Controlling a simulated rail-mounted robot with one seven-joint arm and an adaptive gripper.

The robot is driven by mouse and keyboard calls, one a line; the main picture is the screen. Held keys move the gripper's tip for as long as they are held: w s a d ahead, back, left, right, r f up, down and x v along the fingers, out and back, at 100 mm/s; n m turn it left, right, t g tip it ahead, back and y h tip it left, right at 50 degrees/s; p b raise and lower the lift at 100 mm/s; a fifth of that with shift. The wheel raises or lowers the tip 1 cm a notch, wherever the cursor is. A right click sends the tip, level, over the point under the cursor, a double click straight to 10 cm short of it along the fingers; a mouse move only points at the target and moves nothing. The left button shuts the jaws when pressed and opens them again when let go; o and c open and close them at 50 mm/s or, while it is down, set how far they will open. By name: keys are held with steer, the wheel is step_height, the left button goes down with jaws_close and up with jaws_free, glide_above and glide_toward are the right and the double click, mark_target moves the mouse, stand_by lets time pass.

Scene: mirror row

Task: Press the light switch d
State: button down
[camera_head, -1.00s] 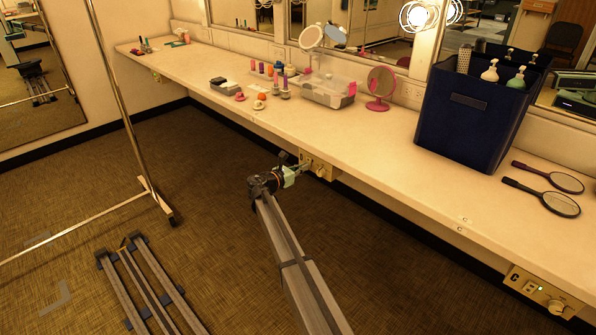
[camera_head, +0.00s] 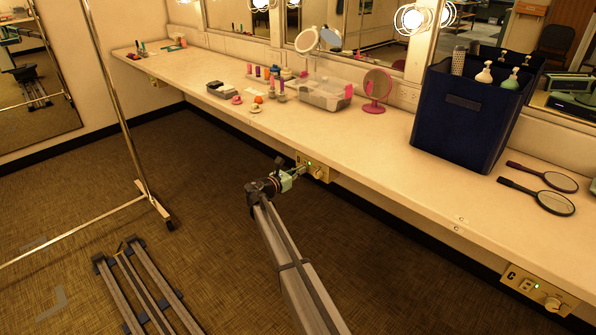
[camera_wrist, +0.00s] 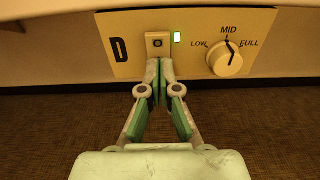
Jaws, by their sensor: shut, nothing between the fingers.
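The light switch d (camera_wrist: 157,43) is a small pale rocker with a dark round mark on a cream panel (camera_wrist: 107,62) lettered D. The panel also shows under the counter's front edge in the head view (camera_head: 322,175). My gripper (camera_wrist: 159,64) is shut and empty, its fingertips at the switch's lower edge in the wrist view; I cannot tell whether they touch it. In the head view my gripper (camera_head: 302,171) reaches the panel from the left.
A dial (camera_wrist: 225,60) marked LOW, MID, FULL sits right of the switch. The counter (camera_head: 350,145) overhangs the panel. Another panel, lettered C (camera_head: 540,291), is farther right.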

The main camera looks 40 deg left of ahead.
steer(key=s+a+f, duration=0.1)
steer(key=s+a, duration=0.1)
steer(key=s, duration=1.1)
steer(key=shift+s+f+p, duration=0.15)
steer(key=shift+f+p, duration=0.15)
steer(key=shift+p, duration=0.1)
